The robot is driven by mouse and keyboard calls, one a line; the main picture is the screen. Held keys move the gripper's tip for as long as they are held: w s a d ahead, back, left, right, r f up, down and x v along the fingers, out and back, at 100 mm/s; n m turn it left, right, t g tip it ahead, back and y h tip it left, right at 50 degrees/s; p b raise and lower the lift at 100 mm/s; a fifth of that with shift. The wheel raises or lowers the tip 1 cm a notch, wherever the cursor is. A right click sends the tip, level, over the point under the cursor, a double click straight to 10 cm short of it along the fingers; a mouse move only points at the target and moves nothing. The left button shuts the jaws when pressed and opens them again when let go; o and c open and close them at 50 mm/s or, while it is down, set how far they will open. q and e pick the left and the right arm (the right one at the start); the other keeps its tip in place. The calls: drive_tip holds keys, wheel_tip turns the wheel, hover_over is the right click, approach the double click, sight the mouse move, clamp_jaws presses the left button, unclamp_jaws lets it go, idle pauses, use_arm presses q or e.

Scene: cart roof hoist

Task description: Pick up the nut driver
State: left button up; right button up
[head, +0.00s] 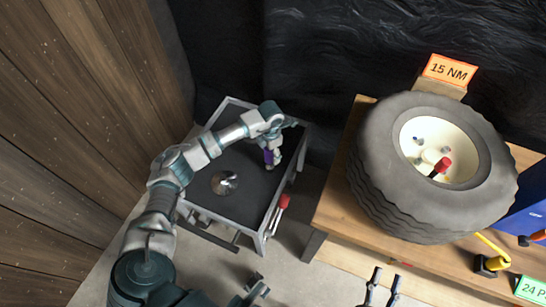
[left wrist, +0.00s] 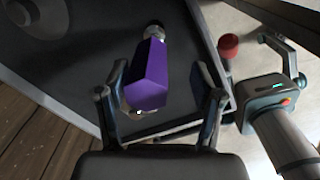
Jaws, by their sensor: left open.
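The nut driver, which I take to be the purple-handled tool (head: 268,156), is over the dark top of the grey-framed cart (head: 274,215). In the left wrist view its blocky purple handle (left wrist: 162,80) has a shiny metal part at the far end. My left gripper (head: 272,150) is directly at the tool. In the left wrist view the left gripper's fingers (left wrist: 160,100) are spread on either side of the handle, with gaps visible.
A round metal disc (head: 225,183) lies on the cart. A red-handled part (head: 283,202) is at the cart's right side. A wooden bench (head: 336,205) stands to the right with a large tyre (head: 375,185), an orange sign (head: 449,71) and a blue box (head: 530,212).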

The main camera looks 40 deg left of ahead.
use_arm(q)
drive_tip(key=f, duration=0.1)
drive_tip(key=a+f, duration=0.1)
drive_tip(key=f, duration=0.1)
drive_tip(key=a+f+b, duration=0.1)
drive_tip(key=shift+f, duration=0.3)
drive_tip(key=shift+d, duration=0.1)
drive_tip(key=shift+d+r, duration=0.25)
drive_tip(key=shift+d, duration=0.25)
drive_tip(key=shift+d+r, duration=0.1)
drive_tip(key=shift+d, duration=0.1)
drive_tip(key=shift+c, duration=1.2)
drive_tip(key=shift+d, duration=0.1)
drive_tip(key=c, duration=0.8)
drive_tip(key=shift+a, duration=0.25)
clamp_jaws()
drive_tip(key=shift+a+f, duration=0.25)
drive_tip(key=shift+a, duration=0.15)
use_arm(e)
drive_tip(key=r+t, duration=0.1)
drive_tip(key=s+a+r+t, duration=0.1)
drive_tip(key=shift+s+r+t+y, duration=0.3)
drive_tip(key=shift+r, duration=0.05)
